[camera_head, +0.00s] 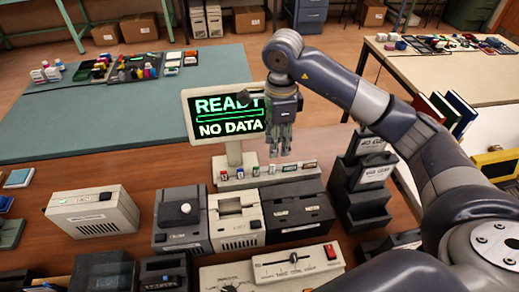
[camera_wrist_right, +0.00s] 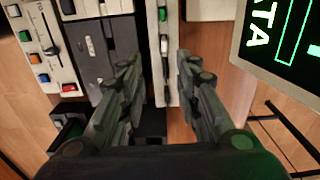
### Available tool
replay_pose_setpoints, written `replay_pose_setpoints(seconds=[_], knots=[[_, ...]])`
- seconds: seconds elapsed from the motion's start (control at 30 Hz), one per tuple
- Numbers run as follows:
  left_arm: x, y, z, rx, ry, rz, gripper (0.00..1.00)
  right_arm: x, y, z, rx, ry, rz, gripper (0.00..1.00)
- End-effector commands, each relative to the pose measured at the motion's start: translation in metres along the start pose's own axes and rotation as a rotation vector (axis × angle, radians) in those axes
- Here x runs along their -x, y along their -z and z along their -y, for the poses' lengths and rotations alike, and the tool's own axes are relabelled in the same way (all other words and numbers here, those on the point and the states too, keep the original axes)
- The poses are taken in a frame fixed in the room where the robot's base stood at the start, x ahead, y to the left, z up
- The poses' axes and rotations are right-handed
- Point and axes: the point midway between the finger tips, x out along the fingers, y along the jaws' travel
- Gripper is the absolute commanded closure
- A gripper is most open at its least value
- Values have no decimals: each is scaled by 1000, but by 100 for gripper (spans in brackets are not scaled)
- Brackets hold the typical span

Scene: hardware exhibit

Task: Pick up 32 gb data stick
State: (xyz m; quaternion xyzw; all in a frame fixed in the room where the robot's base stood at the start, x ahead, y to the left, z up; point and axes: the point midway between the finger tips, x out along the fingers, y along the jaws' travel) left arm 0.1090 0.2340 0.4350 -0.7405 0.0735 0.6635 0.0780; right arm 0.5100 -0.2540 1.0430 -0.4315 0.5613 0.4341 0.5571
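Several small data sticks stand in a row on the pale strip (camera_head: 262,182) below the monitor, with red, green, white and dark colours among them. The size labels are too small to read, so I cannot tell which is the 32 GB stick. My right gripper (camera_head: 280,150) points down just above this row, in front of the monitor's right edge. In the right wrist view my right gripper (camera_wrist_right: 158,58) is open and empty, its fingers apart on either side of the strip. A white stick (camera_wrist_right: 163,45) and a green stick (camera_wrist_right: 162,15) show between them. My left gripper is out of view.
The monitor (camera_head: 225,115) reads "READY" and "NO DATA", close beside my right gripper. Dark stacked boxes (camera_head: 360,205) with white labels stand to the right. Several grey and black devices (camera_head: 237,220) and a slider panel (camera_head: 298,262) fill the front. Bare wood lies left of the monitor.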

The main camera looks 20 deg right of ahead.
Motion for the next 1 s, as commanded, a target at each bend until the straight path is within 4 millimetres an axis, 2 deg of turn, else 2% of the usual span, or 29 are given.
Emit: replay_pose_setpoints(seconds=[0.13,0.33,0.47,0.6,0.77,0.9,1.0], knots=[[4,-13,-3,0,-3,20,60,-10,0,-1,0,-5,0,69],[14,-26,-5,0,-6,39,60,-41,0,0,-1,-6,0,69],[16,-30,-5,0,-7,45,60,-54,0,0,0,-3,1,69],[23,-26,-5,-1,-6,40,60,-63,0,2,-2,-4,0,69],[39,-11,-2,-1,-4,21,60,-86,-1,7,-1,-7,0,69],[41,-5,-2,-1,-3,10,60,-104,-1,7,0,-4,0,69],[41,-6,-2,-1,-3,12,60,-108,-1,8,1,0,1,69]])
